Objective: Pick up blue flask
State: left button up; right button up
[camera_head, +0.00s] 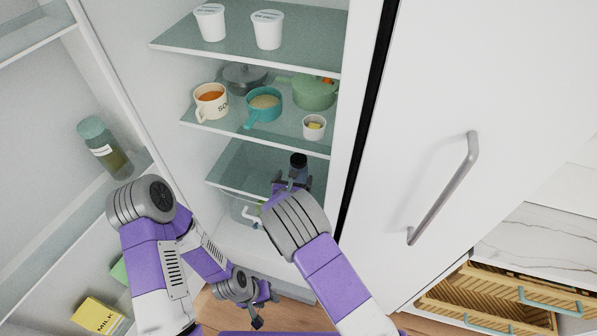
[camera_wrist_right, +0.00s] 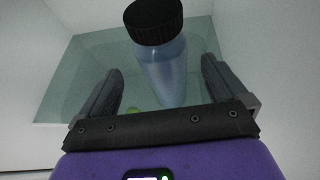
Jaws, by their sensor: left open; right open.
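The blue flask (camera_wrist_right: 166,72) has a ridged black cap and stands on the lower glass shelf of the open fridge. In the head view mostly its dark cap (camera_head: 298,160) shows, just beyond my right gripper (camera_head: 291,184). In the right wrist view my right gripper (camera_wrist_right: 161,68) is open, with one finger on each side of the flask. Gaps show between the fingers and the flask. My left gripper (camera_head: 257,316) is open and empty, low near the floor in front of the fridge.
The glass shelf (camera_head: 232,167) around the flask is otherwise mostly clear. The shelf above holds a soup mug (camera_head: 211,103), a teal pan (camera_head: 264,106), a green pot (camera_head: 314,92) and a small white cup (camera_head: 314,127).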

jog(key=shift+d+r+b+x, duration=0.15)
jog(key=shift+b+x, duration=0.1)
jog(key=shift+x, duration=1.25)
jog(key=shift+d+r+b+x, duration=0.15)
jog(key=shift+b+x, duration=0.1)
jog(key=shift+x, duration=1.2)
jog(key=shift+a, duration=0.1)
jog(key=c, duration=1.1)
jog(key=shift+w, duration=0.1)
jog(key=shift+c, duration=0.9)
jog(key=shift+r, duration=0.15)
